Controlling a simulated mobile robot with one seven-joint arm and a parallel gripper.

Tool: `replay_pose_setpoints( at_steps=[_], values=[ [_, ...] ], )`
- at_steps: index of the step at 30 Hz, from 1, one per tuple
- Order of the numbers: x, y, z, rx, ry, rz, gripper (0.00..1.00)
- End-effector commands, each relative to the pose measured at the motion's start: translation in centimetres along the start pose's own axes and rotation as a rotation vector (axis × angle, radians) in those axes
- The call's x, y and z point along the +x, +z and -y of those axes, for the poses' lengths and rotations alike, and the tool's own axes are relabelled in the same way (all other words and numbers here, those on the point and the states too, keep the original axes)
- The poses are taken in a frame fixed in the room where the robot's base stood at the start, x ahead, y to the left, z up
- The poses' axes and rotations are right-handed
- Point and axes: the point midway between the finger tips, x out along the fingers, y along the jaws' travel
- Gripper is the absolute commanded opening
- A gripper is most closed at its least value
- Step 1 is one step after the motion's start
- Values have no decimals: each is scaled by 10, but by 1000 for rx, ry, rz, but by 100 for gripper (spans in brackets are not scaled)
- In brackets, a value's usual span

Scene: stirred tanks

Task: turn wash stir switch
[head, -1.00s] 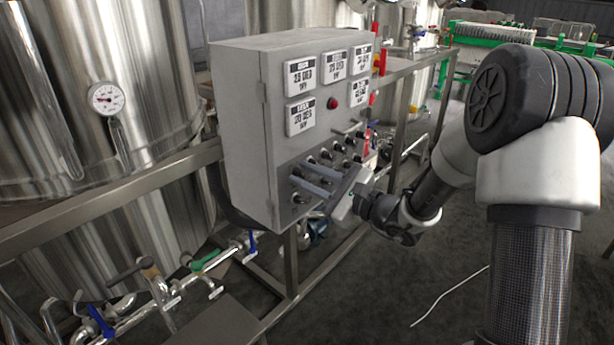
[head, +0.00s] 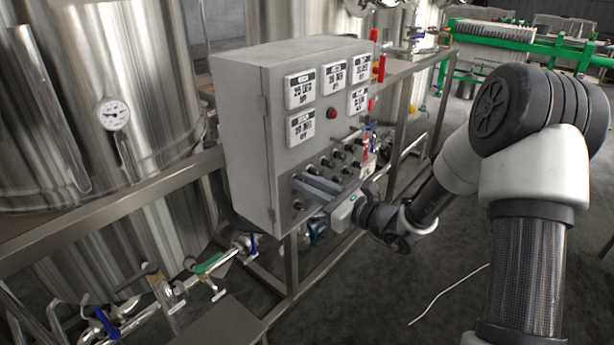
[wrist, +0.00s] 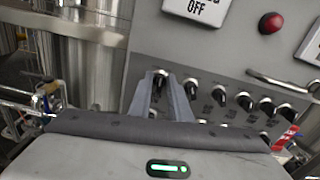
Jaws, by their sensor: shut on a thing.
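The grey control cabinet (head: 245,130) carries rows of small black switch knobs on its lower front. In the wrist view, the two grey fingers of my gripper (wrist: 170,85) reach up to the leftmost visible knob (wrist: 160,76) of the row and are closed around it. In the head view, my gripper (head: 302,186) reaches the lower left of the panel, with its white hand (head: 344,213) tilted. Another knob (head: 298,205) shows just below the fingers. The labels by the knobs are too small to read, so I cannot tell which one is the wash stir switch.
Several white displays (head: 300,90) and a red button (head: 331,113) sit above the knobs. A metal handle (wrist: 285,82) sticks out at right in the wrist view. Steel tanks (head: 100,90) and pipes with valves (head: 210,264) lie left. The floor (head: 390,290) at right is mostly clear.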

Motion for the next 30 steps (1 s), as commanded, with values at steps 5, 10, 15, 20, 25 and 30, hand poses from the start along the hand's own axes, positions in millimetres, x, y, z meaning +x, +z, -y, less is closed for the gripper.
replay_pose_setpoints(
  at_steps=[5,10,15,20,25,30],
  values=[
    [-1,4,2,173,-2,-2,0],
    [-1,3,2,325,-2,-3,0],
    [-1,2,3,454,-2,-3,0],
    [0,1,2,546,-1,-2,0],
    [-1,0,2,609,-1,-2,0],
    [-1,-2,2,640,-1,-3,0]
  ],
)
